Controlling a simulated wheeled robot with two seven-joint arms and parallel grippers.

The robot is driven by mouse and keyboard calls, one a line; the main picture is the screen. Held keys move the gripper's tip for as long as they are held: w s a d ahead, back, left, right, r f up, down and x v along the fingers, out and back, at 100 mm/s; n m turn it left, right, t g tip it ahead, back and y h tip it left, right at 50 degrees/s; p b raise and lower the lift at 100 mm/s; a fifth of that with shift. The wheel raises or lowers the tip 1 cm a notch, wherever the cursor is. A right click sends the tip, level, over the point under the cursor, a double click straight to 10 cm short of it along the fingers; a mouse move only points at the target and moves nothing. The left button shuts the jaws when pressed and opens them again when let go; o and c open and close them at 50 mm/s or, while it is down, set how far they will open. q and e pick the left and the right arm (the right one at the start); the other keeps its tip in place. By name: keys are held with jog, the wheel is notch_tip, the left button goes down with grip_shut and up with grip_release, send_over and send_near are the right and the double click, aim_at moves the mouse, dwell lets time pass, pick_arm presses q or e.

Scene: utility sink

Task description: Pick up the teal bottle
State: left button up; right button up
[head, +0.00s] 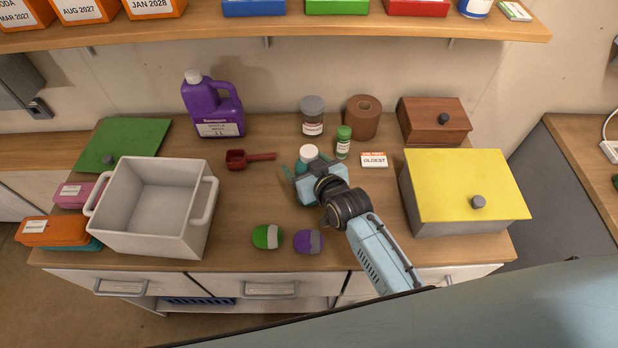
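The teal bottle (301,167) with a white cap stands upright on the wooden counter near the middle. My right gripper (306,166) comes in from the lower right and is at the bottle. Its two fingers look spread, one on either side of the bottle, with a gap between them wider than the cap. The gripper body hides the lower part of the bottle, so I cannot tell whether a finger touches it. My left gripper is not in view.
A green bottle (343,142) and a label card (374,160) stand close to the right. A red scoop (249,159) lies to the left. Green (266,236) and purple (307,242) items lie in front. A white bin (165,243) and a yellow-lidded box (460,186) flank the space.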

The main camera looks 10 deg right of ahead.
jog(key=c, duration=0.9)
jog(key=shift+c, duration=0.9)
